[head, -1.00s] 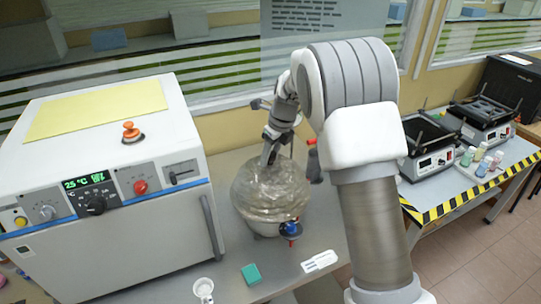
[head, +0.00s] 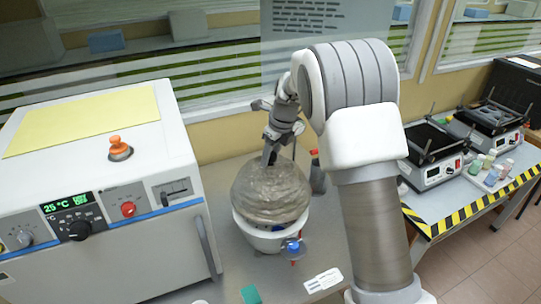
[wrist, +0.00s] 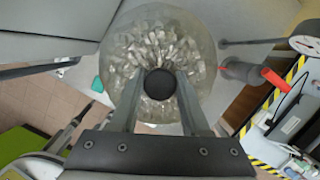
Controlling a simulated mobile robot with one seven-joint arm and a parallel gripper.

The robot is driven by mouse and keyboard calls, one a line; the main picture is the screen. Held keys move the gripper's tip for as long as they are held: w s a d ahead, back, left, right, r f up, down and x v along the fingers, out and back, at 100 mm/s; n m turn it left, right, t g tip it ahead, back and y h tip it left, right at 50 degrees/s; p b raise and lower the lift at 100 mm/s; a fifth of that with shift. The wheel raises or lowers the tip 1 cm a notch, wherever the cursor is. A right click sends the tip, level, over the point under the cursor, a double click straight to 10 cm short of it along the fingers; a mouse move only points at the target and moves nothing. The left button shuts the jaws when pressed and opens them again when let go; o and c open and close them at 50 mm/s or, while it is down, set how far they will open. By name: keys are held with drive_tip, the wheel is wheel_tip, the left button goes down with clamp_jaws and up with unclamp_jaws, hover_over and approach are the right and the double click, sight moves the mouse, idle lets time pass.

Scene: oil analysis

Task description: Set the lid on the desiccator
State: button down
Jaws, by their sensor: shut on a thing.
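The desiccator lid (head: 270,187), a clear, greyish glass dome, hangs from my gripper (head: 268,158) in the head view. The fingers are shut on its dark round knob (wrist: 160,84), seen from above in the wrist view against the lid (wrist: 185,40). The white desiccator base (head: 268,241) stands on the bench under the lid. Its front rim and part of its inside show below the lid's near edge, so the lid appears raised and toward the back. The far rim is hidden. A blue stopcock (head: 294,249) is at the base's front right.
A white oven (head: 110,190) stands close on the left. A grey cylinder with a red part (head: 317,174) is behind right of the base. A teal block (head: 251,294) and white label (head: 323,280) lie in front. Hotplates (head: 433,165) stand on the right-hand table.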

sight(271, 174)
drive_tip(key=shift+f+b, duration=2.35)
drive_tip(key=shift+f, duration=1.05)
drive_tip(key=shift+c, duration=1.6)
unclamp_jaws()
drive_tip(key=shift+f, duration=0.1)
